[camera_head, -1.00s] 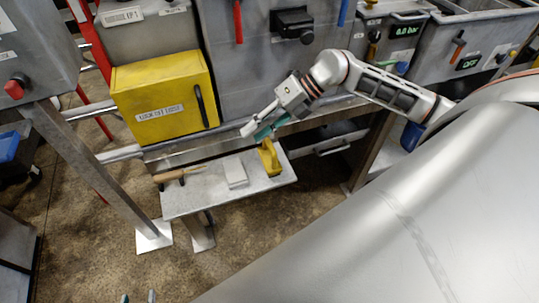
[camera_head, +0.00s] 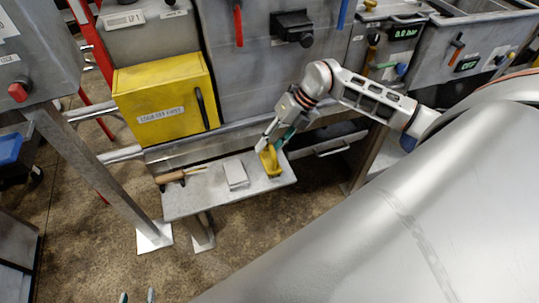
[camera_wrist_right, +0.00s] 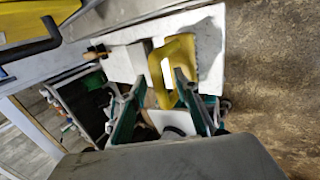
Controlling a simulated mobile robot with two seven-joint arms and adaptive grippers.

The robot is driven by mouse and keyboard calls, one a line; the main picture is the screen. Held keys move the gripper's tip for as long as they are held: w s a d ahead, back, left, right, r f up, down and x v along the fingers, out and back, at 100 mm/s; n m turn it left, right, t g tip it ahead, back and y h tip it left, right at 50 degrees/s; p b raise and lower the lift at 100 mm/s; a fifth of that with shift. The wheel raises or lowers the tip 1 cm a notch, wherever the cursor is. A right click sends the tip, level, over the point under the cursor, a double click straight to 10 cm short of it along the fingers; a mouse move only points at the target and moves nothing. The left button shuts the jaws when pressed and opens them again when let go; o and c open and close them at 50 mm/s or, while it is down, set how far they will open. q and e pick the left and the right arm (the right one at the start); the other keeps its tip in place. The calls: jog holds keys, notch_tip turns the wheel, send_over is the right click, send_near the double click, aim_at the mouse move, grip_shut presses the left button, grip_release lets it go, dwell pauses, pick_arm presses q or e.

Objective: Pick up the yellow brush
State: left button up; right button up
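The yellow brush (camera_head: 271,163) lies on the small grey shelf (camera_head: 215,205), near its right end. In the right wrist view the brush (camera_wrist_right: 190,45) shows its looped yellow handle close ahead of the fingers. My right gripper (camera_head: 272,146) is just above the brush. Its two fingers (camera_wrist_right: 162,80) stand apart in the wrist view, with part of the handle between or just beyond their tips. I cannot tell whether they touch it. My left gripper (camera_head: 137,297) shows only its fingertips at the bottom edge, apart and empty.
A whitish block (camera_head: 235,174) lies left of the brush, and a wooden-handled tool (camera_head: 178,176) lies at the shelf's left end. A yellow box (camera_head: 165,97) stands behind. A grey post (camera_head: 90,165) stands at the left.

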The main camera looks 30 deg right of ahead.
jog(key=shift+f, duration=0.1)
jog(key=shift+c, duration=0.5)
grip_shut()
jog(key=shift+r, duration=0.45)
jog(key=r, duration=0.2)
jog(key=shift+d+r+b, duration=0.3)
jog(key=shift+d, duration=0.1)
jog(key=s+d+b, duration=0.2)
jog(key=s+d, duration=0.2)
jog(key=d, duration=1.2)
jog(key=shift+s+d+b, duration=0.2)
jog(key=shift+d+b, duration=0.1)
jog(key=shift+b, duration=0.05)
